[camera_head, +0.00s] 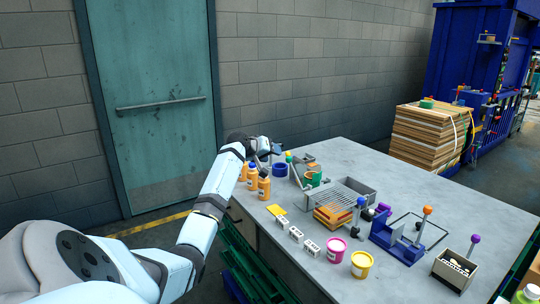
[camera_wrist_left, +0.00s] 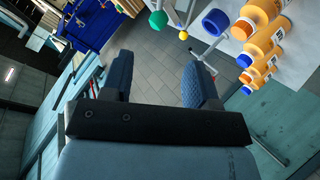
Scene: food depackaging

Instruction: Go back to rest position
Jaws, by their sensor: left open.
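My left arm reaches in from the left in the head view. Its gripper (camera_head: 268,148) is above the far left end of the grey table (camera_head: 408,190), beyond the orange bottles (camera_head: 264,186). In the left wrist view the two blue fingers of the left gripper (camera_wrist_left: 157,82) are spread wide with nothing between them. The wrist view also shows the orange bottles (camera_wrist_left: 262,52) at upper right, apart from the fingers. A blue ring-like piece (camera_head: 280,169) is on the table close to the gripper. My right gripper is not in view.
On the table are a metal rack (camera_head: 350,193), a pink tub (camera_head: 336,249), a yellow tub (camera_head: 361,264), a blue lever fixture (camera_head: 400,232) and a box with a purple-knobbed lever (camera_head: 455,266). A green door (camera_head: 155,95) and block wall stand behind. A cardboard stack (camera_head: 428,135) is at right.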

